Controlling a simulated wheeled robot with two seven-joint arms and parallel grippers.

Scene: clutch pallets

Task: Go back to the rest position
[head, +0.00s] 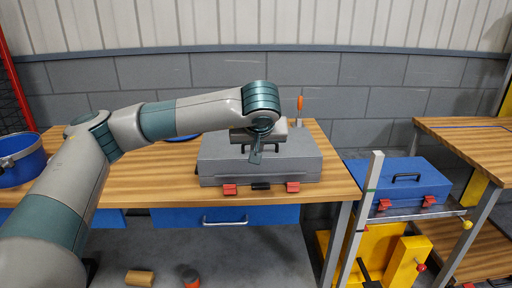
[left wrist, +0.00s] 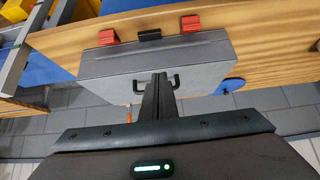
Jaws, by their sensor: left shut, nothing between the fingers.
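My left arm reaches in from the left over the workbench in the head view. My left gripper (head: 255,152) points down above a grey case (head: 270,169) with red latches. In the left wrist view, the gripper (left wrist: 158,80) is shut and empty, its fingers together in front of the case (left wrist: 195,65) and its black handle. I cannot tell whether the fingertips touch the case. My right gripper is not in view.
The wooden workbench (head: 175,186) has a blue drawer (head: 260,214) below. A blue case (head: 408,182) rests on a stand at right, by a yellow pallet truck (head: 400,262). A blue bucket (head: 22,160) stands at left. An orange screwdriver (head: 299,104) stands behind the grey case.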

